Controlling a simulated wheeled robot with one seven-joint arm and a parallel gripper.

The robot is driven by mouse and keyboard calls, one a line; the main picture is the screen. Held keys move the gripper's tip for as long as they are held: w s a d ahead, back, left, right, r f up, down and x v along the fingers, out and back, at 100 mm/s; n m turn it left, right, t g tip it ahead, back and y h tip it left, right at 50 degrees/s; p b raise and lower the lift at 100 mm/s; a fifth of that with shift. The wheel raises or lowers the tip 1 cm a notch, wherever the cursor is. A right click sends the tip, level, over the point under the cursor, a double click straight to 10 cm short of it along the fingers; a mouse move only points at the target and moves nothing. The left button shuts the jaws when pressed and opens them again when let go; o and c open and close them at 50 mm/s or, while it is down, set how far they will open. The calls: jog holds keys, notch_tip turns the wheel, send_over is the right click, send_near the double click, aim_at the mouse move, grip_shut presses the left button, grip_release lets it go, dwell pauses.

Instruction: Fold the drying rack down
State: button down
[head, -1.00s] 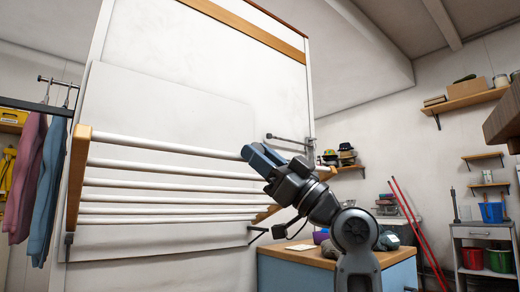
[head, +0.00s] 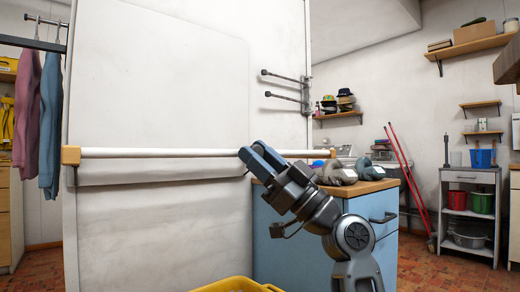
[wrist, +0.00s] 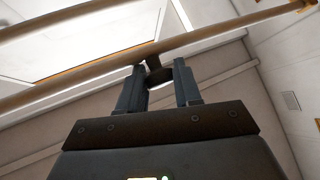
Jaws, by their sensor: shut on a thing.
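The drying rack stands out from a white wall panel in the head view and shows almost edge-on, close to level. Its white front bar (head: 160,153) runs across, with a wooden end (head: 70,156) at the left. The bars behind the front one are hidden by it. My gripper (head: 257,155) is shut on the rack at the right part of this front bar. In the wrist view, a bar (wrist: 85,76) crosses just beyond my fingertips (wrist: 160,72), with a short dark piece between them.
A blue cabinet (head: 270,245) with a wooden top stands right behind my arm, with grey items on it. A yellow tub (head: 235,285) shows at the bottom edge. Clothes (head: 50,125) hang at the left. Two dark rods (head: 285,77) project from the panel above.

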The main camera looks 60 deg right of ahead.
jog(key=shift+w+d+f+h, duration=0.15)
jog(key=shift+w+f+h, duration=0.2)
jog(key=shift+w, duration=0.1)
jog(key=c, duration=1.1)
grip_release()
jog(key=shift+o, duration=0.2)
jog(key=shift+f, duration=0.1)
jog(key=v, duration=0.7)
jog(key=shift+s, duration=0.55)
